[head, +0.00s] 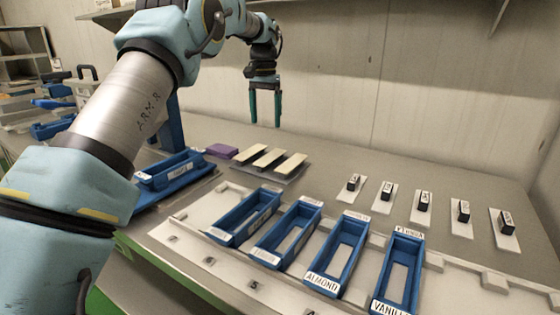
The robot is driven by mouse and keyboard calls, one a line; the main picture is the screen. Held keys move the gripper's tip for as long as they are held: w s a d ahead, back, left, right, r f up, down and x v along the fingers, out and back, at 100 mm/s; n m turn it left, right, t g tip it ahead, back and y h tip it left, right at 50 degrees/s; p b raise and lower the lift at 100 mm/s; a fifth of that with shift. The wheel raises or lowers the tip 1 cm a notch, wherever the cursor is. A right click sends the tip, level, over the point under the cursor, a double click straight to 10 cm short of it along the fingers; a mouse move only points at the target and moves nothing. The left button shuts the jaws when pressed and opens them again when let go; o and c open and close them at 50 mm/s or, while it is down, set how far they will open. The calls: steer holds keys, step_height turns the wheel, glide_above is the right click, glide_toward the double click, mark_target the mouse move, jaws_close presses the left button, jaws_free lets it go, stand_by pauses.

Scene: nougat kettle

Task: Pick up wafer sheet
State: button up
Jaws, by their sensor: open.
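Three pale cream flat strips, which look like wafer sheets, lie side by side on a low grey stand left of the table's centre: a left wafer sheet (251,153), a middle wafer sheet (269,158) and a right wafer sheet (291,163). My gripper (266,120) is open and empty, with two dark green fingers pointing down. In the picture it hangs just above the strips, apart from them. How far it is from them in depth I cannot tell.
Several blue labelled trays, including an almond tray (310,282) and a vanilla tray (379,306), stand in front. Small black labelled blocks (423,202) sit on white pads at right. A purple block (221,151) lies left of the strips. A wall (340,90) stands behind.

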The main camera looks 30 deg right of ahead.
mark_target(271, 157)
steer(key=f, duration=0.3)
steer(key=f+p, duration=0.1)
steer(key=f, duration=0.3)
steer(key=d+f+p, duration=0.1)
steer(key=f, duration=0.2)
steer(key=shift+s+d+f, duration=0.1)
steer(key=shift+s+f, duration=0.1)
steer(key=shift+f, duration=0.2)
steer(key=c, duration=1.4)
